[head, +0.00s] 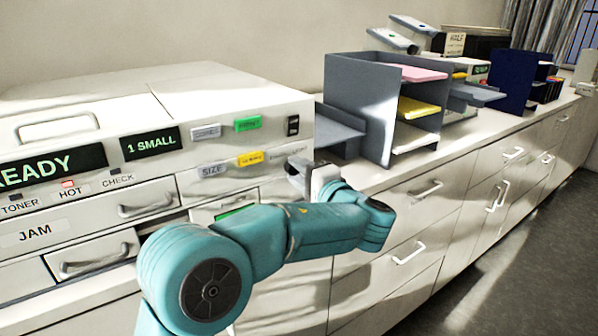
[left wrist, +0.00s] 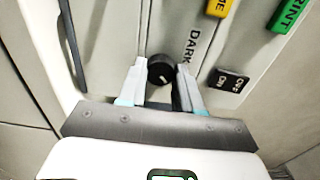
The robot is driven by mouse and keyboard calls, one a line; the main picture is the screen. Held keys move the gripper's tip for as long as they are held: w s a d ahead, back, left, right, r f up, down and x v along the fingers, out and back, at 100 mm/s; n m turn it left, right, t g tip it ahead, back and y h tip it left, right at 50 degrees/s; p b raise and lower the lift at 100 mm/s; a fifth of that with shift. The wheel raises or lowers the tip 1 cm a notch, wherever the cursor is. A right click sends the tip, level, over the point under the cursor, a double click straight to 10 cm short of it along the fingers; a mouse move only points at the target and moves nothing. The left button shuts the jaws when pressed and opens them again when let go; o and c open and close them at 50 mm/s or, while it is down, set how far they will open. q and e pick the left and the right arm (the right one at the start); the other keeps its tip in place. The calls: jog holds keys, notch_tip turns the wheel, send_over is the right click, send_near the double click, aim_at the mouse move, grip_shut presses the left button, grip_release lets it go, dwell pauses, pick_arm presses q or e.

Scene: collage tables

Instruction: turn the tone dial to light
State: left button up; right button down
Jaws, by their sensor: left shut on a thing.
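The tone dial (left wrist: 160,68) is a small round black knob with a pale mark on its face, on the cream front panel of the copier (head: 225,105). The word DARK is printed beside it in the left wrist view; I cannot read a LIGHT label. My left gripper (left wrist: 161,74) is shut on the dial, with one pale finger on each side. In the head view my left gripper (head: 303,178) is at the right end of the copier's front and hides the dial. My right gripper is not in view.
Green and yellow buttons (head: 250,158) and a black rocker switch (head: 293,125) sit near the dial. A drawer handle (head: 146,203) is to the left. A grey paper tray rack (head: 360,100) stands on the counter to the right.

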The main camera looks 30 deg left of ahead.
pick_arm(q)
jog(key=o, duration=1)
jog(key=shift+o, duration=0.2)
jog(key=shift+d, duration=0.1)
jog(key=b+v, duration=0.1)
jog(key=v, duration=1.5)
jog(key=shift+b, duration=0.3)
jog(key=shift+f, duration=0.1)
